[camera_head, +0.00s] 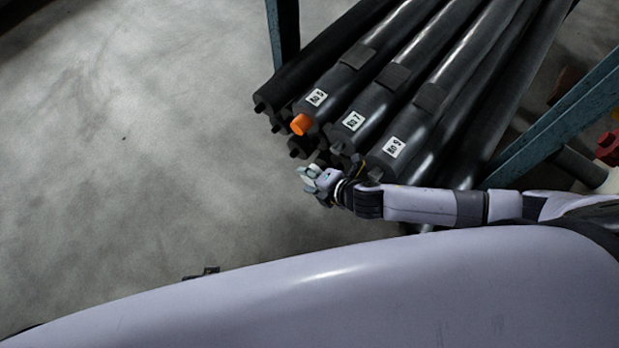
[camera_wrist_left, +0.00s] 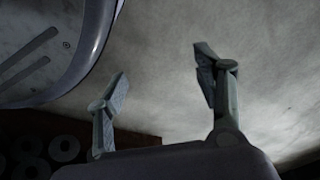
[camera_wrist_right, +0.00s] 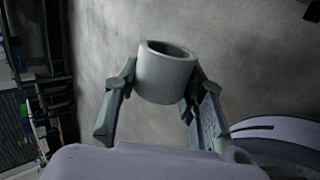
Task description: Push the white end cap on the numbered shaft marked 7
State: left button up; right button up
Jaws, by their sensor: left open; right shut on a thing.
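A white end cap (camera_wrist_right: 166,76), a short hollow cylinder with its opening upward in the picture, is between the fingers of my right gripper (camera_wrist_right: 160,98) in the right wrist view. In the head view my right gripper (camera_head: 319,184) is just below and in front of the roll ends, where the cap is hard to tell from the fingers. The middle labelled roll (camera_head: 375,105) seems to read 7, and its dark shaft end (camera_head: 338,148) is bare, above my right gripper and apart from it. My left gripper (camera_wrist_left: 163,80) is open and empty in the left wrist view.
An orange cap (camera_head: 300,124) sits on the shaft of the labelled roll to the left. Another labelled roll (camera_head: 405,135) lies to the right, its label seemingly 9. Teal rack posts (camera_head: 284,30) flank the stack. The floor (camera_head: 130,140) at left is clear.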

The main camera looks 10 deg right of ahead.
aim_at(318, 169)
jog(key=shift+w, duration=0.1)
jog(key=shift+w+d+b, duration=0.25)
jog(key=shift+w+d, duration=0.3)
jog(key=shift+d, duration=0.15)
jog(key=shift+w+d+b, duration=0.2)
jog(key=shift+w+d, duration=0.3)
jog(key=shift+d, duration=0.2)
pick_arm(q)
jog(key=shift+w+d+r, duration=0.1)
jog(key=shift+w+r, duration=0.25)
jog(key=shift+r, duration=0.3)
jog(key=shift+w+r, duration=0.4)
jog(key=shift+r, duration=0.2)
jog(key=shift+w+d+r, duration=0.1)
jog(key=shift+w+r, duration=0.25)
jog(key=shift+r, duration=0.3)
pick_arm(e)
jog(key=shift+w+d, duration=0.65)
jog(key=shift+d, duration=0.2)
pick_arm(q)
jog(key=shift+a, duration=0.1)
pick_arm(e)
jog(key=shift+r, duration=0.1)
pick_arm(q)
jog(key=shift+s+a+f, duration=0.1)
jog(key=shift+s+f, duration=0.2)
jog(key=shift+f, duration=0.35)
jog(key=shift+s+f, duration=0.25)
jog(key=shift+f, duration=0.35)
